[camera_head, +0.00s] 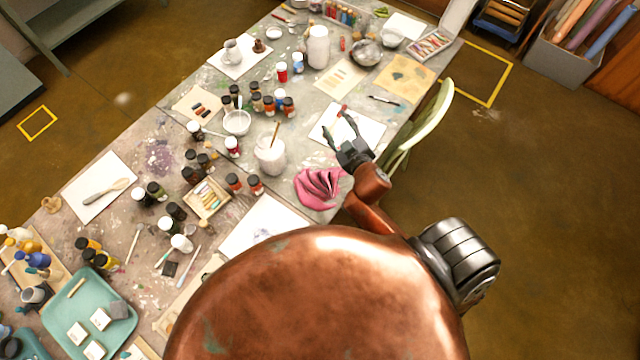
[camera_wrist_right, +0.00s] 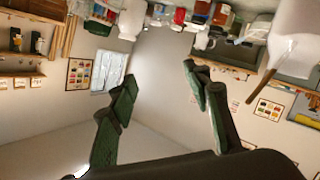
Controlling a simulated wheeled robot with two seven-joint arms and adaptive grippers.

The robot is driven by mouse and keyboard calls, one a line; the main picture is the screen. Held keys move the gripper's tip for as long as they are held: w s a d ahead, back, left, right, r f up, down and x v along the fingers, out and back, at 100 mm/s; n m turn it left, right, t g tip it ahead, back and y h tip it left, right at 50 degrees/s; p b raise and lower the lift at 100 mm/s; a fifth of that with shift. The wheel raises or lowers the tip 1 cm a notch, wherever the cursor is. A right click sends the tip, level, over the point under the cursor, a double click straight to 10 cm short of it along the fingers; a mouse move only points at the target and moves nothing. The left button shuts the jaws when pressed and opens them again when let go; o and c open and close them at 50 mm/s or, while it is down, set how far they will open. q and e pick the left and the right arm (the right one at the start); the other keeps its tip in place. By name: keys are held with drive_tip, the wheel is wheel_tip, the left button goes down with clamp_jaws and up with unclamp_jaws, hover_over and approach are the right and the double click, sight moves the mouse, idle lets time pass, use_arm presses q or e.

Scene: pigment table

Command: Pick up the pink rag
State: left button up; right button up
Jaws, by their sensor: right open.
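The pink rag (camera_head: 318,187) lies crumpled near the right edge of the table in the head view. My right gripper (camera_head: 342,128) is open and empty, just beyond and to the right of the rag, over a white sheet of paper. My right arm passes close beside the rag's right side. In the right wrist view the two fingers of the right gripper (camera_wrist_right: 160,85) are spread apart with nothing between them. The rag does not show in the wrist view. My left gripper does not show.
A white jar with a brush (camera_head: 270,156) stands left of the rag. Several small paint bottles (camera_head: 270,104) and a white bowl (camera_head: 237,122) stand farther left. A pale green chair (camera_head: 432,115) is at the table's right edge. Bare tabletop (camera_head: 318,214) shows just below the rag.

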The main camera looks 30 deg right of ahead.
drive_tip(key=w+a+r+n+t+y, duration=0.2)
drive_tip(key=a+r+n+y, duration=0.4)
drive_tip(key=a+r, duration=0.25)
drive_tip(key=w+a+r+n+t+y, duration=0.2)
drive_tip(key=a+r+n+y, duration=0.4)
drive_tip(key=a+r, duration=0.25)
drive_tip(key=s+a+f+n+g+y, duration=0.1)
drive_tip(key=s+a+n+g+y, duration=0.1)
drive_tip(key=a+n+g+y, duration=0.25)
drive_tip(key=s+a+f+n+g+y, duration=0.1)
drive_tip(key=s+a+n+g+y, duration=0.15)
drive_tip(key=a+n, duration=0.35)
drive_tip(key=s+a+f+n+g, duration=0.3)
drive_tip(key=a+f+g, duration=0.1)
drive_tip(key=n+g+h, duration=0.3)
drive_tip(key=g+h, duration=0.5)
drive_tip(key=h, duration=0.8)
hover_over(322, 179)
drive_tip(key=shift+m, duration=0.25)
drive_tip(key=f, duration=2.1)
drive_tip(key=shift+w+d, duration=0.15)
drive_tip(key=shift+d, duration=0.15)
drive_tip(key=shift+d+f, duration=0.15)
drive_tip(key=shift+f, duration=0.7)
drive_tip(key=f, duration=0.6)
drive_tip(key=shift+a, duration=0.35)
drive_tip(key=shift+r, duration=0.1)
